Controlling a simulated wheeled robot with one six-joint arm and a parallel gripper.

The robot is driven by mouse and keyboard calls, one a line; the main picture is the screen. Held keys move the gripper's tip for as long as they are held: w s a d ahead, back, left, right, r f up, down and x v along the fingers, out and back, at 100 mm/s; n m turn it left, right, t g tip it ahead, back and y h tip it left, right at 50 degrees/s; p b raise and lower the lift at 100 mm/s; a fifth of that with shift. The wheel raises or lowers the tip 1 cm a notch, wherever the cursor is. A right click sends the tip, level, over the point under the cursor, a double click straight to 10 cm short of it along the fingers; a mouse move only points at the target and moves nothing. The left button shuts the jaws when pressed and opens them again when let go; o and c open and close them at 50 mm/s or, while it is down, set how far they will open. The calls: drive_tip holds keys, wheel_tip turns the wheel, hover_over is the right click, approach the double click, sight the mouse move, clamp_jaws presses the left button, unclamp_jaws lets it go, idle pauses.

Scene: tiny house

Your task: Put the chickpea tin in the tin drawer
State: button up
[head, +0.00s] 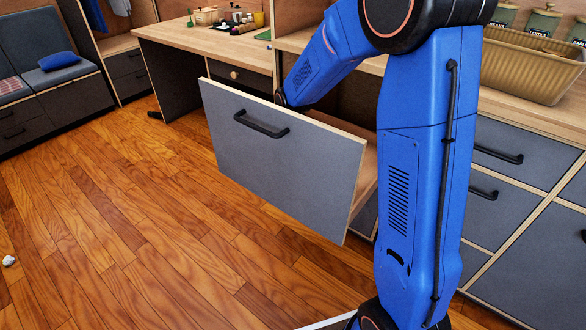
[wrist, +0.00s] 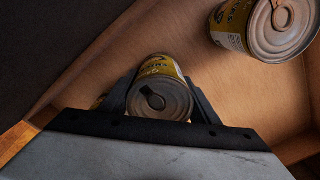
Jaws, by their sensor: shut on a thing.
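A tin with a yellow label and a pull-ring lid (wrist: 161,98) is between the fingers of my gripper (wrist: 158,84) in the wrist view. The gripper is shut on it. The label text is too small to read surely; I take it as the chickpea tin. The open drawer (head: 280,150) has a grey front and black handle in the head view. Its wooden floor (wrist: 215,92) shows in the wrist view around the held tin. I cannot tell whether the tin touches that floor. In the head view the drawer front and my arm hide the gripper and tin.
A second yellow-labelled tin (wrist: 282,28) is in the drawer at the upper right of the wrist view, apart from the held one. The wooden floor (head: 120,220) left of the drawer is mostly clear.

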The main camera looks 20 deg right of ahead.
drive_tip(key=shift+f, duration=0.25)
drive_tip(key=shift+f, duration=0.1)
drive_tip(key=o, duration=1.4)
wheel_tip(320, 180, up, 12)
drive_tip(key=shift+r, duration=0.15)
drive_tip(key=shift+d, duration=0.1)
